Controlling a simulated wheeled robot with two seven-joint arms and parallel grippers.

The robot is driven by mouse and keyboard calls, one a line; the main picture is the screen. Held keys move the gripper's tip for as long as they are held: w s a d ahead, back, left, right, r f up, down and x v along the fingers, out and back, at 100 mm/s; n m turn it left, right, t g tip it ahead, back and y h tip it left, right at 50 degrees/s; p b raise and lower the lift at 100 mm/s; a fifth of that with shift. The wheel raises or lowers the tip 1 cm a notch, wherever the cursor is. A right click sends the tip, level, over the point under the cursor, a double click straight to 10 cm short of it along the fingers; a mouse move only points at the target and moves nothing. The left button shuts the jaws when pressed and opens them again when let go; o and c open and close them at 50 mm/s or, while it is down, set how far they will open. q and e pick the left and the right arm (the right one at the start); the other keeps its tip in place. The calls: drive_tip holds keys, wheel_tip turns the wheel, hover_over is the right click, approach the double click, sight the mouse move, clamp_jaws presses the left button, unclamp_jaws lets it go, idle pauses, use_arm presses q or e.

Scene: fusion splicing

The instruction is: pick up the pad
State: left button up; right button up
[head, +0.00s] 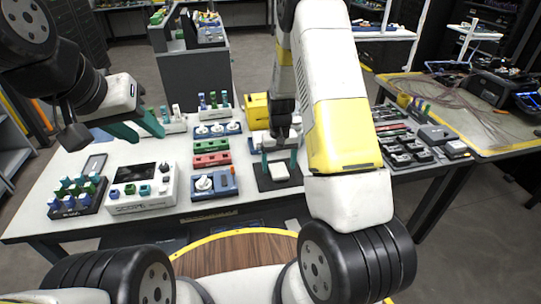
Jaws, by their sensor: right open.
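What looks like the pad is a small white block (280,173) on a dark square mat (264,184), near the middle of the table in the head view. My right gripper (280,160) points down over it, with its two teal fingers apart, one on either side of the block. The fingers look empty, and I cannot tell whether they touch the block. My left gripper (149,133) is at the left, above the table and away from the pad, its teal fingers spread and nothing visible between them.
A white device with a dark screen (136,173) and a rack of coloured pegs (76,197) stand at the left. Red and green trays (211,153) and a blue fixture (214,184) lie left of the mat. A yellow box (257,110) stands behind. Dark parts (405,152) fill the right.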

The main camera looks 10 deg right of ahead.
drive_tip(key=shift+f, duration=0.6)
drive_tip(key=c, duration=1)
drive_tip(key=shift+r, duration=0.1)
drive_tip(key=shift+r, duration=0.5)
drive_tip(key=r, duration=0.1)
drive_tip(key=s+r, duration=0.1)
drive_tip(key=shift+a+r, duration=0.15)
drive_tip(key=shift+r, duration=0.15)
drive_tip(key=s+a, duration=0.1)
drive_tip(key=s, duration=0.4)
drive_tip(key=s+r, duration=0.1)
drive_tip(key=s, duration=0.3)
drive_tip(key=s+a, duration=0.1)
drive_tip(key=s, duration=0.4)
drive_tip(key=shift+s+a+r, duration=0.15)
drive_tip(key=shift+s+a, duration=0.2)
